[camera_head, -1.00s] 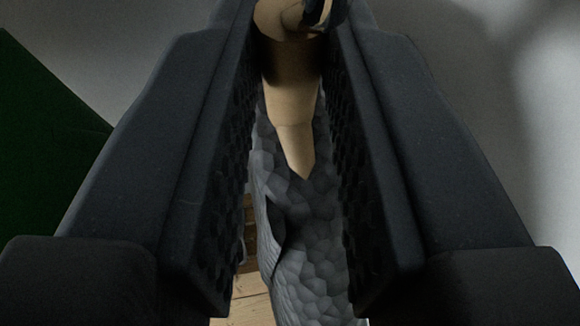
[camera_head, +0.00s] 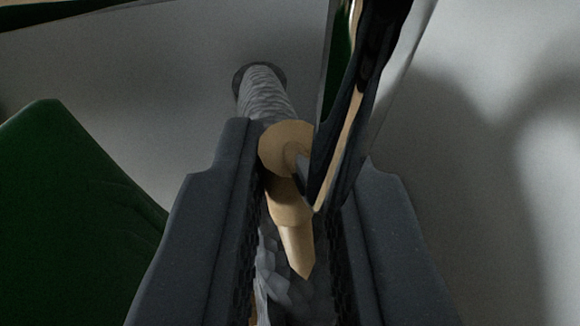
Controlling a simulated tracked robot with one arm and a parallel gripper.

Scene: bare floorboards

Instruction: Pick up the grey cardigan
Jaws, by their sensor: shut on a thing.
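The grey cardigan (camera_head: 282,285), with a faceted-looking surface, shows between the jaws of my gripper (camera_head: 303,160). A grey sleeve-like part (camera_head: 263,92) with a dark round end sticks out beyond the fingertips. A tan, pointed piece (camera_head: 290,205) with a round top lies over the cardigan between the jaws, and a shiny dark piece (camera_head: 355,110) rises from it. I cannot tell what these two are. My gripper is shut on the cardigan. Much of the cardigan is hidden behind the jaws and the tan piece.
A dark green object (camera_head: 75,215) stands on the left, close to the left jaw. A pale grey wall-like surface (camera_head: 480,200) fills the right, with soft shadows on it. A strip with a dark edge crosses the top left.

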